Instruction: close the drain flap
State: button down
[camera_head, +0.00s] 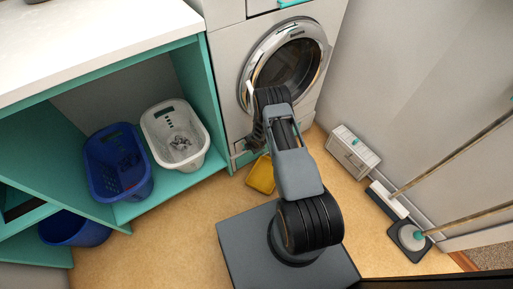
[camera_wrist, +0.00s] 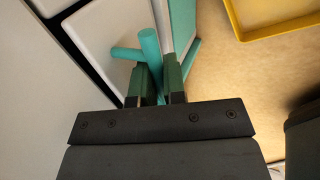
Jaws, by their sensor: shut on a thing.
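The washing machine (camera_head: 228,85) stands at the back, and the drain flap (camera_head: 244,157) is low on its left front, partly hidden by my arm. In the wrist view a pale panel that looks like the flap (camera_wrist: 103,38) carries a teal handle (camera_wrist: 149,45). My gripper (camera_wrist: 160,82) is shut on the teal handle, with one dark green finger on each side. In the head view the fingertips are hidden behind my arm. How far the flap stands open is hard to tell.
A yellow tray (camera_head: 261,176) lies on the floor close to the flap, and its rim shows in the wrist view (camera_wrist: 238,22). Blue (camera_head: 100,190) and white (camera_head: 197,157) baskets are at left.

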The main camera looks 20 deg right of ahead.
jog(key=shift+w+r, duration=0.15)
jog(key=shift+w, duration=0.2)
dwell(0.3)
jog(key=c, duration=1.2)
grip_release()
jog(key=shift+a, duration=0.1)
jog(key=shift+s, duration=0.1)
jog(key=p+v, duration=0.4)
jog(key=v, duration=0.9)
jog(key=shift+r, duration=0.4)
jog(key=shift+s, duration=0.1)
